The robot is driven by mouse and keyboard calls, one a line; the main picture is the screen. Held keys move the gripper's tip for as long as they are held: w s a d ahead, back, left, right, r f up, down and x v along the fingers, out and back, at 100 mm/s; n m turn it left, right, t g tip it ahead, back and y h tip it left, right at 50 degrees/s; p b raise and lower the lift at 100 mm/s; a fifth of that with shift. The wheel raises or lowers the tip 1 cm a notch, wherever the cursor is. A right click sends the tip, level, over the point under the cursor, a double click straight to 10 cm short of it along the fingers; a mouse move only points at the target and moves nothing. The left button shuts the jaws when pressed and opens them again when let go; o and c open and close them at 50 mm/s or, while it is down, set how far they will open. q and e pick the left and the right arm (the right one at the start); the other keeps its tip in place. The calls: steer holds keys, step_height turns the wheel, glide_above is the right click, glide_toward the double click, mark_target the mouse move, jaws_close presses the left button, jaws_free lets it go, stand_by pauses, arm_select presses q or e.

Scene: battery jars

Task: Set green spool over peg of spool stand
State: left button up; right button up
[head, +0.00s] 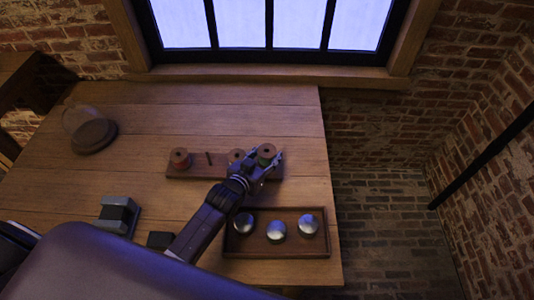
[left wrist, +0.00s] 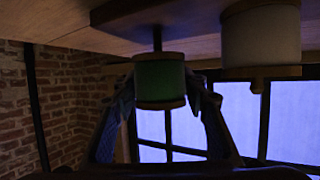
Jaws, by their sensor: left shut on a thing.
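The spool stand (head: 220,173) is a long wooden board on the table. My left gripper (head: 268,157) is over the right end of the stand, shut on the green spool (left wrist: 160,80). The left wrist view is upside down. There a dark peg (left wrist: 157,38) runs from the board to the green spool, in line with its middle. I cannot tell how far the peg enters it. The pale spool (left wrist: 260,38) is beside it. My right gripper is not in view.
A wooden tray (head: 258,254) with three silver round items lies in front of the stand. A glass dome (head: 88,128) on a dark base stands at the left. A grey and black device (head: 118,214) and a black box (head: 160,240) lie near the front. The back of the table is clear.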

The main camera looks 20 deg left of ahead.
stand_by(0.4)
arm_select(q)
steer(key=o, duration=1.3)
steer(key=shift+s, duration=0.1)
steer(key=v, duration=1.2)
steer(key=shift+f, duration=0.1)
